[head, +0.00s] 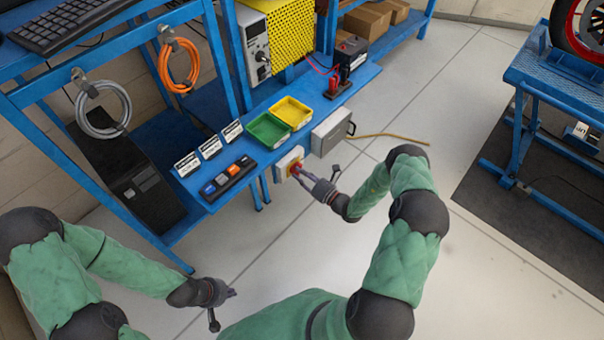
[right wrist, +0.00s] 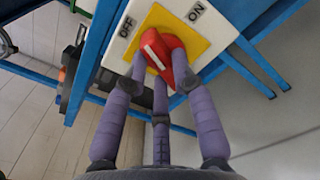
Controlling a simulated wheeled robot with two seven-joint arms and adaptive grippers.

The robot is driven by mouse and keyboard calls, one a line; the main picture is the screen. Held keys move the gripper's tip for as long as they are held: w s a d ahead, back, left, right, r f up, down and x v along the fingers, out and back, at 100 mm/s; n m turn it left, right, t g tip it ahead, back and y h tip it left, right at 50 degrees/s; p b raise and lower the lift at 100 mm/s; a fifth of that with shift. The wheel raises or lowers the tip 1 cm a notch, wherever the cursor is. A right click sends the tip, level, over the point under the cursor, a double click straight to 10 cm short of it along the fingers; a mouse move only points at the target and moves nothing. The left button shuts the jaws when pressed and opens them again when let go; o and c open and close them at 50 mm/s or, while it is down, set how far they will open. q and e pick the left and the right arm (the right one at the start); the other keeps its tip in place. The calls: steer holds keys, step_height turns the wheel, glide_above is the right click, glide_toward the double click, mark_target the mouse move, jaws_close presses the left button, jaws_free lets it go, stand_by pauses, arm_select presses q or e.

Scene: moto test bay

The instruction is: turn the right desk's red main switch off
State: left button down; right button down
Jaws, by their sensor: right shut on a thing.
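The red main switch (right wrist: 176,58) sits on a yellow plate (right wrist: 212,38) in a white box, with OFF and ON printed above. The white line on the knob leans with its upper end toward OFF. In the head view the switch box (head: 288,162) hangs at the front edge of the blue desk (head: 357,88). My right gripper (right wrist: 160,75) is shut on the red knob, its fingers on either side, partly covering it. It also shows in the head view (head: 299,172). My left gripper (head: 230,293) is low at the bottom left, away from the desk; its fingers are too small to read.
A grey metal box (head: 331,132) hangs right of the switch. Green (head: 268,130) and yellow (head: 292,112) bins and a button strip (head: 229,178) lie on the desk. Bare floor (head: 440,90) is open at right, before a blue stand (head: 560,85) with a wheel.

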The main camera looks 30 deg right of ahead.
steer(key=shift+f+n, duration=0.15)
steer(key=shift+n, duration=2.15)
steer(key=c, duration=1)
jaws_free()
steer(key=v, duration=1.2)
